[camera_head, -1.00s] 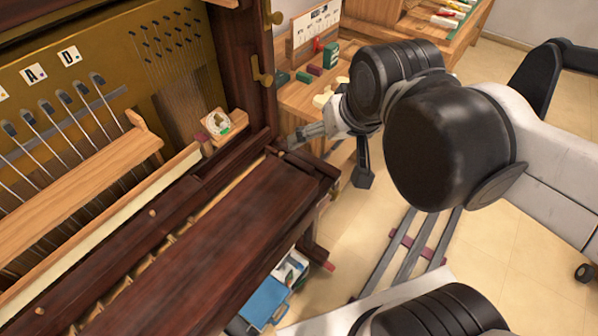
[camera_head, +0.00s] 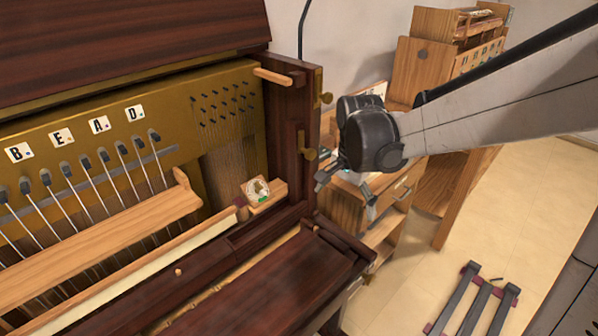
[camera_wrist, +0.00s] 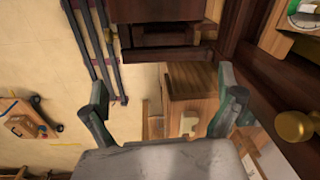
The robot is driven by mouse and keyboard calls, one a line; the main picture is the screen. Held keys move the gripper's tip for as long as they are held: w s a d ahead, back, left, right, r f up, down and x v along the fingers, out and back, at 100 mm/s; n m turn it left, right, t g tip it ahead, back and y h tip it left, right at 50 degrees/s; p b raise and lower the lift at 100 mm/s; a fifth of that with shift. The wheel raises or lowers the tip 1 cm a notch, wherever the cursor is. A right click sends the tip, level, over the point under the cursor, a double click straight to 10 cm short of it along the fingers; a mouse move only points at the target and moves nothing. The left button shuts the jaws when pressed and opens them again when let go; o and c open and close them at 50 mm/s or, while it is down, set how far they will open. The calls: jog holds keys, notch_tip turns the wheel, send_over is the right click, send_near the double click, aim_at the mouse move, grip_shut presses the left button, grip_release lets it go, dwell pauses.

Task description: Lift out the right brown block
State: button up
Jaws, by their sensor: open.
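The dark brown end of the piano's keybed, at the right end of the long dark lid, shows in the head view (camera_head: 345,238). The right brown block seems to be part of this dark wood, but I cannot tell its outline apart. In the wrist view a dark brown wooden piece (camera_wrist: 160,55) shows at the top middle, beyond the fingers. My gripper (camera_head: 346,198) is just right of the piano's right side post, above the keybed's end. Its two fingers (camera_wrist: 168,95) are spread apart in the wrist view, with nothing between them.
A wooden cabinet (camera_head: 385,205) stands behind my gripper. Open tiled floor (camera_head: 500,230) lies to the right.

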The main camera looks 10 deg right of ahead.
jog(key=m+g, duration=0.1)
jog(key=m, duration=0.1)
send_over(334, 240)
notch_tip(334, 240, down, 4)
jog(key=f, duration=0.3)
jog(key=f+b, duration=0.1)
jog(key=f, duration=0.2)
jog(key=f+b, duration=0.1)
jog(key=f, duration=0.2)
jog(key=shift+w+d, duration=0.2)
jog(key=shift+d, duration=0.2)
jog(key=shift+s+a+f+b, duration=0.1)
jog(key=shift+a+f+b, duration=0.1)
jog(key=shift+f, duration=0.7)
jog(key=shift+a+f+b, duration=0.1)
jog(key=shift+f+b, duration=0.1)
jog(key=shift+f, duration=0.65)
jog(key=shift+s+a+f+b, duration=0.1)
jog(key=shift+a+f+b, duration=0.1)
jog(key=shift+f, duration=0.7)
jog(key=c, duration=1.4)
jog(key=shift+r, duration=0.15)
